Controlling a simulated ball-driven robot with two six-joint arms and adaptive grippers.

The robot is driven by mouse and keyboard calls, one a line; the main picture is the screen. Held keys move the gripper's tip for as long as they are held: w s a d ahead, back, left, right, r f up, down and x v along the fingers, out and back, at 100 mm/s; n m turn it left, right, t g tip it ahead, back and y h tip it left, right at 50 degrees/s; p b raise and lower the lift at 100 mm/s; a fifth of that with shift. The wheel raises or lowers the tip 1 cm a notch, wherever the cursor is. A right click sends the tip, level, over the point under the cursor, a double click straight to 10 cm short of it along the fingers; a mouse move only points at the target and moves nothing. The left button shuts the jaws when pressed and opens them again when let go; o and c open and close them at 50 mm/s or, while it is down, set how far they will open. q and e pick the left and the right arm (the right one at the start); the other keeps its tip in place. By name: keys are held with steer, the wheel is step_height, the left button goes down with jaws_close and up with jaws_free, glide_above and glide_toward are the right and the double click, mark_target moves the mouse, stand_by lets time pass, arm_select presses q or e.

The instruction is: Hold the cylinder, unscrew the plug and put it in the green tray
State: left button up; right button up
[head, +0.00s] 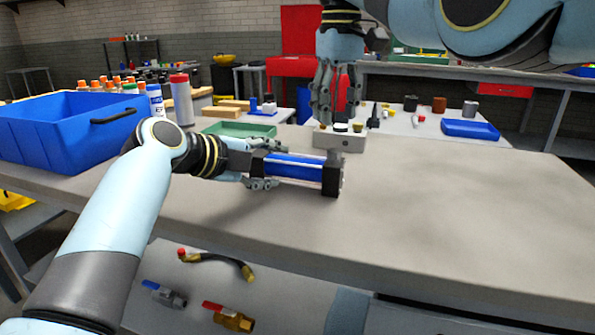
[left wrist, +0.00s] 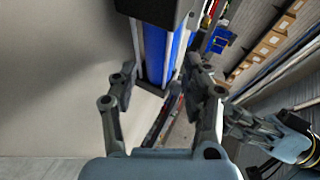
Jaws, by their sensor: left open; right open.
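The cylinder (head: 292,169) lies on the grey bench, with a blue body and black end blocks. It also shows in the left wrist view (left wrist: 155,55). My left gripper (head: 264,166) is open with its fingers on both sides of the cylinder body; I cannot tell whether they touch it. It also shows in the left wrist view (left wrist: 163,85). A small grey piece, apparently the plug (head: 334,157), stands on top of the right end block. My right gripper (head: 335,118) is open and empty, pointing down above that end. The green tray (head: 240,130) lies behind the cylinder.
A white box with knobs (head: 340,138) stands just behind the cylinder's right end. A blue crate (head: 65,135) and several bottles stand at the left. The bench to the right is clear. A hose (head: 215,262) and valves (head: 228,316) lie on a lower shelf.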

mark_target(287, 167)
arm_select(q)
steer(key=x, duration=0.6)
jaws_close()
